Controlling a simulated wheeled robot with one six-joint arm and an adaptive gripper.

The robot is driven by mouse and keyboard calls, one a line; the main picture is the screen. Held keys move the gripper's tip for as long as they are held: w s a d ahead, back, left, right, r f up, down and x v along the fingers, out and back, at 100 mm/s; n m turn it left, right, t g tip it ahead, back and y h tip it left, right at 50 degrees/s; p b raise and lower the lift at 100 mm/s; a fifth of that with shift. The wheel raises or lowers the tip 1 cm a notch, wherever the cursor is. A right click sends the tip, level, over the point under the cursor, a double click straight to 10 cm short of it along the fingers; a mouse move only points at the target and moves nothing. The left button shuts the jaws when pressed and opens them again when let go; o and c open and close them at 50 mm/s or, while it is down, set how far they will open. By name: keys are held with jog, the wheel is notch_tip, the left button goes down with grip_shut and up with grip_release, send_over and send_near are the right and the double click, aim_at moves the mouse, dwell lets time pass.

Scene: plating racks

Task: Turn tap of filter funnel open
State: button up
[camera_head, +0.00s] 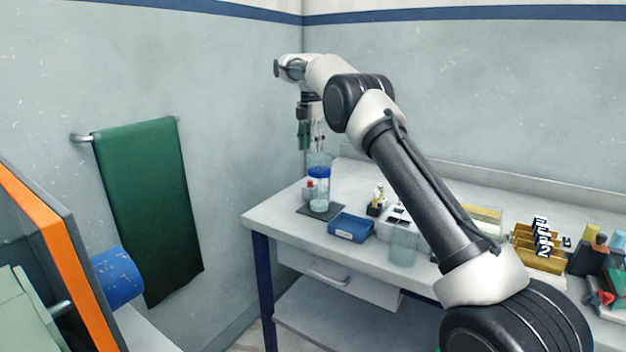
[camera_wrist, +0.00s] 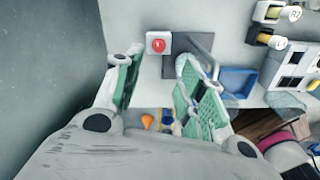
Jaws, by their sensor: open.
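The filter funnel (camera_head: 319,175) is a clear upright vessel with a blue collar, standing on a dark base at the table's left end in the head view. My gripper (camera_head: 310,148) points down just above it, with green-padded fingers. In the wrist view my gripper (camera_wrist: 158,66) has its fingers spread apart, with nothing held between them. A small orange piece (camera_wrist: 147,121) and a blue and yellow part (camera_wrist: 167,117) show low between the fingers. I cannot tell whether either is the tap. The tap's position is not clear in either view.
A white box with a red button (camera_wrist: 157,45) stands close to the funnel's dark stand (camera_wrist: 190,48). A blue box (camera_head: 351,227) and a clear beaker (camera_head: 403,246) stand to the right. The wall is close on the left, with a green towel (camera_head: 148,205).

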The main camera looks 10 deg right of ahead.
aim_at(310, 181)
notch_tip(310, 181, down, 12)
jog(key=shift+a+f, duration=0.1)
jog(key=shift+f, duration=0.05)
dwell(0.4)
grip_shut()
